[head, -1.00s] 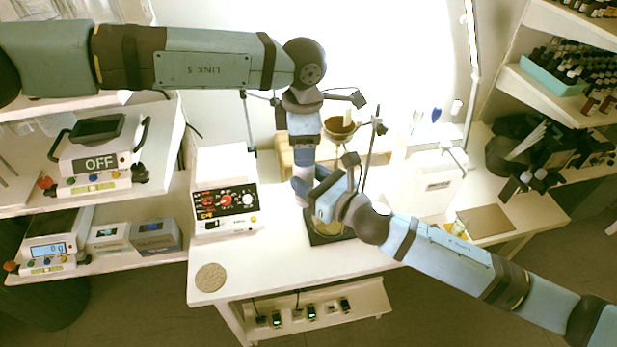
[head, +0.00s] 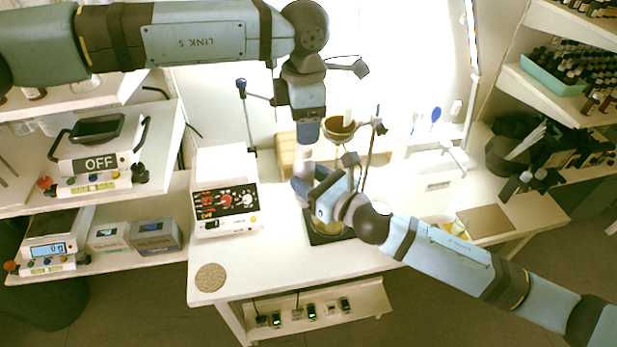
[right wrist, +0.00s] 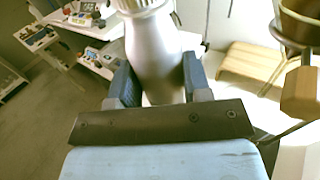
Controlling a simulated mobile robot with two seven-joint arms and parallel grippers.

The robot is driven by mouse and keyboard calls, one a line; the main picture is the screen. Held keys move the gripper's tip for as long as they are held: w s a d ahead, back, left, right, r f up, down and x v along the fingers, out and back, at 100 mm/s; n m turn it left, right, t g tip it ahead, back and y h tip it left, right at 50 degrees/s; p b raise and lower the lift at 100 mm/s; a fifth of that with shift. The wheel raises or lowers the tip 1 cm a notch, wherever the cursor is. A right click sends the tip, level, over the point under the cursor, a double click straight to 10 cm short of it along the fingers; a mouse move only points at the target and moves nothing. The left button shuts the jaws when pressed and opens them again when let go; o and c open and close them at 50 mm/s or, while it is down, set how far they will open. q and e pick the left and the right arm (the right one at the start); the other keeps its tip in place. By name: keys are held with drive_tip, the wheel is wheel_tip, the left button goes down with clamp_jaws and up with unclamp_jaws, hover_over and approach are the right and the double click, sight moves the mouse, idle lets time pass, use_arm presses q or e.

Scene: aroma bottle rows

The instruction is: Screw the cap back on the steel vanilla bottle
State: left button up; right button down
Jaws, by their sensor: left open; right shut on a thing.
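The steel bottle (right wrist: 155,60) stands upright in the right wrist view, silver and smooth, between the fingers of my right gripper (right wrist: 155,85). The gripper is shut on its body. A ridged grey piece (right wrist: 142,4), which looks like the cap, sits at the bottle's top, cut by the frame's edge; I cannot tell how tightly it sits. In the head view the bottle's pale upper part (head: 303,160) shows above my right gripper (head: 304,187). My left gripper (head: 305,146) is open and points down right above the bottle. Its fingertips are hard to make out.
A white control box (head: 225,205) stands left of the bottle on the white table (head: 265,275). A round coaster (head: 210,277) lies at the front left. A bowl on a stand (head: 340,128) is close behind. A dark square base (head: 325,239) lies below my right gripper.

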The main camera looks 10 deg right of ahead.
use_arm(q)
drive_tip(key=n, duration=0.1)
drive_tip(key=r+n, duration=0.1)
drive_tip(key=shift+r+n, duration=0.3)
drive_tip(key=shift+n, duration=0.1)
drive_tip(key=shift+w+a+r+n, duration=0.15)
drive_tip(key=shift+r+n, duration=0.4)
drive_tip(key=shift+n, duration=0.45)
drive_tip(key=shift+f, duration=4)
drive_tip(key=c, duration=0.9)
drive_tip(key=o, duration=1.1)
drive_tip(key=shift+c, duration=0.2)
wheel_tip(320, 180, up, 12)
